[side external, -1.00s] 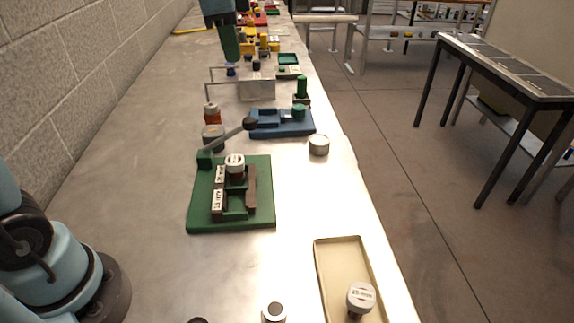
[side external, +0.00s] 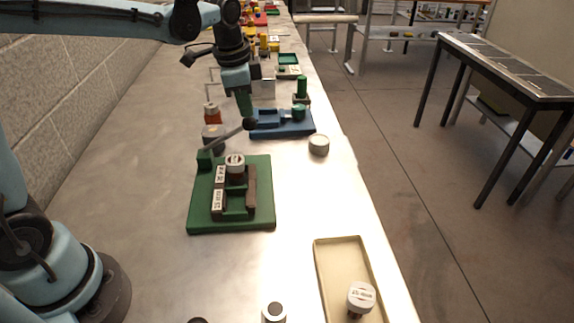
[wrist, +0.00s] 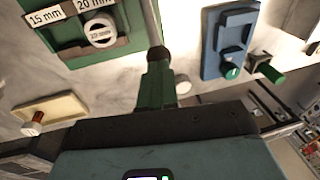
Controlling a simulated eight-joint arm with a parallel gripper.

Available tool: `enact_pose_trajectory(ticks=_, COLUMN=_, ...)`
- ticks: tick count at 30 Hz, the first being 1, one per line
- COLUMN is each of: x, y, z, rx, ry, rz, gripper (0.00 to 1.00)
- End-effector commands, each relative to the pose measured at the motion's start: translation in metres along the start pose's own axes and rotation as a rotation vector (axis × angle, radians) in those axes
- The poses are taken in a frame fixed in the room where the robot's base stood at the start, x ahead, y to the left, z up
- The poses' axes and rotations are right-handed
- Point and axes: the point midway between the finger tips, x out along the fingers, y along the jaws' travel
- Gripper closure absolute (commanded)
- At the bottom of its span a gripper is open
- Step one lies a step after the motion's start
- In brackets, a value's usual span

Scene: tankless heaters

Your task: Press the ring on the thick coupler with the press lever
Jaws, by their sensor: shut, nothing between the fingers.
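The green press fixture (side external: 258,212) stands on the bench, with brown blocks and white size labels. A white-capped thick coupler marked 20 mm (side external: 235,163) stands upright in its rear slot; its cap also shows in the wrist view (wrist: 99,31). The ring cannot be made out separately. The grey press lever (side external: 226,136) slants up from the rear left corner to a black knob (side external: 249,124). My gripper (side external: 246,112) is shut and empty, pointing down just above or beside the knob. Whether it touches cannot be told. In the wrist view, my green fingers (wrist: 160,58) partly hide the lever region.
A blue fixture (side external: 285,131) stands behind the green one. A round pale tin (side external: 319,145) is at the right edge. A beige tray (side external: 335,267) at the front right holds a white-capped part (side external: 361,297). An orange-red bottle (side external: 211,112) stands behind the lever. The bench left of the fixture is clear.

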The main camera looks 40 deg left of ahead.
Motion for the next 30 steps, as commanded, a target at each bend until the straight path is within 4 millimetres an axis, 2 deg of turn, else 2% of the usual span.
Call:
enact_pose_trajectory(ticks=4, x=0.006, y=0.000, z=0.000, rx=0.000, ry=0.000, rz=0.000, gripper=1.00)
enact_pose_trajectory(ticks=20, x=0.011, y=0.001, z=-0.003, rx=0.006, ry=-0.028, rz=0.000, gripper=1.00)
enact_pose_trajectory(ticks=30, x=0.036, y=0.005, z=-0.021, rx=0.038, ry=-0.213, rz=0.000, gripper=1.00)
